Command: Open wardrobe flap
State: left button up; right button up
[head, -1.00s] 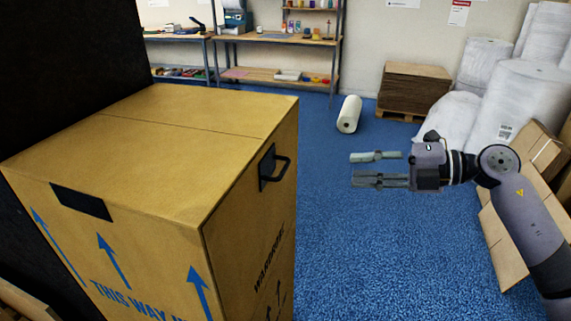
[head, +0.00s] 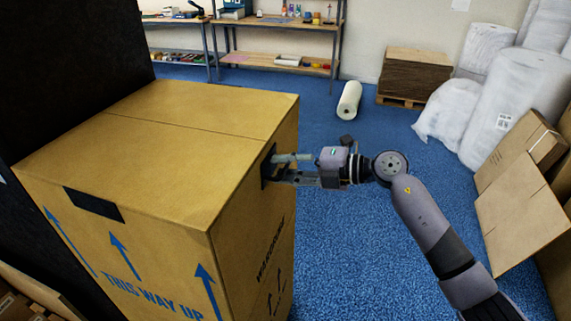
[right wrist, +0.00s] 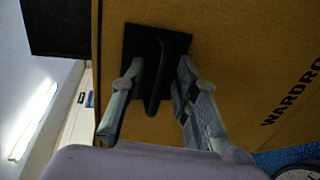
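The wardrobe carton (head: 190,140) is a tall brown box at the left of the head view, its top panels closed with a seam across them. A black handle (right wrist: 158,75) on a black plate is on its right side face. My right gripper (head: 278,168) is at that handle in the head view. In the right wrist view its two fingers (right wrist: 155,85) are spread on either side of the handle bar, with gaps visible, so it is open. My left gripper is not in view.
A workbench with shelves (head: 275,62) stands at the back. A white roll (head: 349,100) lies on the blue floor. Stacked flat cardboard (head: 413,73), wrapped rolls (head: 508,120) and leaning cartons (head: 520,205) fill the right. Blue floor right of the carton is clear.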

jog(key=shift+c, duration=0.2)
grip_shut()
dwell(0.7)
